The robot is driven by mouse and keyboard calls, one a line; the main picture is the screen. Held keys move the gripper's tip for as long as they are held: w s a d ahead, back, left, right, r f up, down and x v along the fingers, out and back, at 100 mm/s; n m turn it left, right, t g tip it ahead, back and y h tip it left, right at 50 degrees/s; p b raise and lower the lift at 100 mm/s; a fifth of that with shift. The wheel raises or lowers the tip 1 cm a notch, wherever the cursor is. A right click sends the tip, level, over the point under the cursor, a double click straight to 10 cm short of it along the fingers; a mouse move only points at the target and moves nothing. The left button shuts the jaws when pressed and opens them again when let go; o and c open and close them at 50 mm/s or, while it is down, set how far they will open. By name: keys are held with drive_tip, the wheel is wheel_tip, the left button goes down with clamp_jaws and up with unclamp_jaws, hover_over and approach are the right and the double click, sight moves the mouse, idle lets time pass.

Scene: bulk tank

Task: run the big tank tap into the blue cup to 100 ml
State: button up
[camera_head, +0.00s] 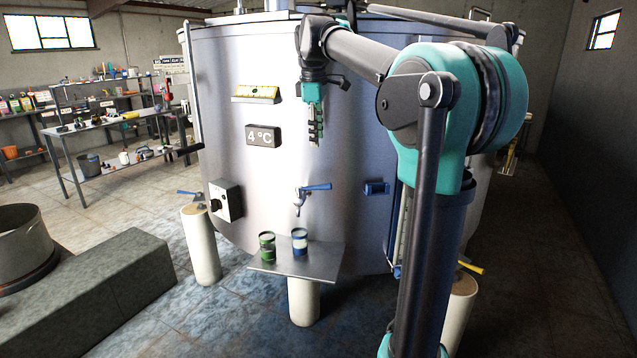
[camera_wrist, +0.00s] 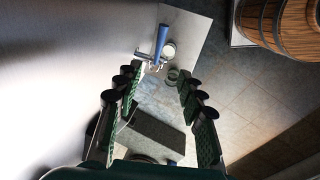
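The big steel tank (camera_head: 232,120) has a tap with a blue lever (camera_head: 316,187) low on its front; the lever points right. The lever also shows in the wrist view (camera_wrist: 161,40). No stream from the spout is visible. The blue cup (camera_head: 300,243) stands upright on a metal shelf (camera_head: 330,262) below the tap, and shows partly behind the tap in the wrist view (camera_wrist: 169,50). A green cup (camera_head: 267,246) stands to its left. My gripper (camera_head: 315,138) points down, above and apart from the tap. Its fingers (camera_wrist: 160,85) are spread and empty. Cup contents cannot be read.
A 4 °C display (camera_head: 263,136), a yellow panel (camera_head: 256,94) and a control box (camera_head: 226,200) are on the tank. A concrete block (camera_head: 110,285) bears a large pot (camera_head: 28,240) at left. A barrel (camera_wrist: 285,25) shows in the wrist view. Floor before the shelf is clear.

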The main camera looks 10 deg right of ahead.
sight(320, 187)
drive_tip(key=w+f, duration=0.1)
drive_tip(key=f, duration=0.4)
drive_tip(key=w+f, duration=0.1)
drive_tip(key=f, duration=0.5)
drive_tip(key=w+d+f, duration=0.1)
drive_tip(key=f, duration=0.5)
clamp_jaws()
